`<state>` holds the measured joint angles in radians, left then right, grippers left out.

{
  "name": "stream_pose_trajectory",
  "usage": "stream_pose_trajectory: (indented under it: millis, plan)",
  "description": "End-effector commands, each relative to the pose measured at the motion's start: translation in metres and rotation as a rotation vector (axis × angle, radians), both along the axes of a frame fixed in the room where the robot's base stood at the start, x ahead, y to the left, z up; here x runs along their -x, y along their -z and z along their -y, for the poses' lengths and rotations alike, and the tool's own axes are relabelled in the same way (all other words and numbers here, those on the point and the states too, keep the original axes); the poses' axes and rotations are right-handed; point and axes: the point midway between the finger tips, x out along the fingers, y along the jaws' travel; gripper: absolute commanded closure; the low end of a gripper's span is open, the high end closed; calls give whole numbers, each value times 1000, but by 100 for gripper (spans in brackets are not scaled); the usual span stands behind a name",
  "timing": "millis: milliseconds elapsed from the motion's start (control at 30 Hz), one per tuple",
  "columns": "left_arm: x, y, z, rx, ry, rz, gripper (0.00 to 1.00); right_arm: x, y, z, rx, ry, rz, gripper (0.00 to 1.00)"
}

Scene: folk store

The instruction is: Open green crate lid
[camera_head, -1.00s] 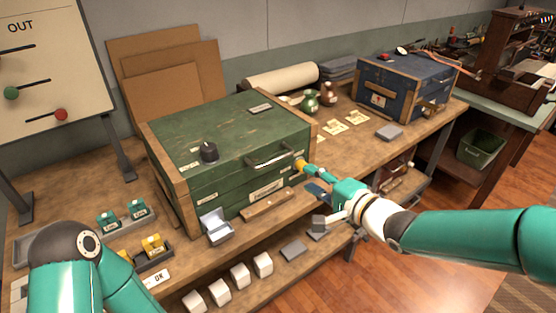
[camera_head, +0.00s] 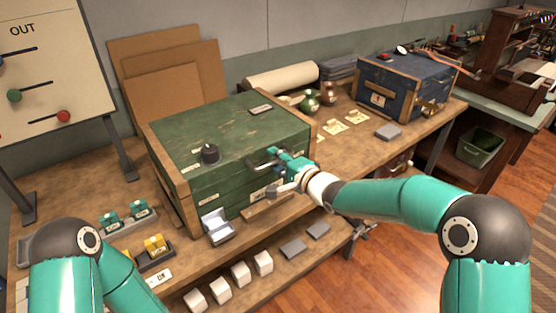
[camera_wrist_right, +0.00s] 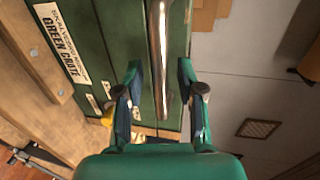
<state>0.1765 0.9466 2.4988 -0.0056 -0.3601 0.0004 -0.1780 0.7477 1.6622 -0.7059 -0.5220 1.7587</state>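The green crate (camera_head: 225,140) stands on the workbench, with its lid (camera_head: 235,125) down. A metal bar handle (camera_head: 262,163) is on its front edge, and my right gripper is at the handle's right part. In the right wrist view the handle (camera_wrist_right: 158,50) runs between the two fingers of my right gripper (camera_wrist_right: 159,70). The fingers are apart, with gaps on both sides of the bar. A label reading "GREEN CRATE" (camera_wrist_right: 62,45) is on the crate's side. A small yellow part (camera_wrist_right: 106,119) shows beside the left finger. My left gripper is out of view; only its arm shows.
Cardboard sheets (camera_head: 165,80) lean behind. White blocks (camera_head: 240,274) lie below.

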Motion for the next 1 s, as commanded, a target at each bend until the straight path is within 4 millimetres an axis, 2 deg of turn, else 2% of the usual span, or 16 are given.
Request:
stream_pose_trajectory:
  millis: [133, 367, 767, 1000]
  plan:
    - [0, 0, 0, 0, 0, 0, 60, 0, 0, 0, 0, 0, 0, 62]
    - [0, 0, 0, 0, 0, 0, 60, 0, 0, 1, 0, 1, 0, 100]
    - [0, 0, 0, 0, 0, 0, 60, 1, 0, 3, 2, 2, -1, 100]
    - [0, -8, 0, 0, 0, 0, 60, 2, -12, 2, 0, 4, 1, 100]
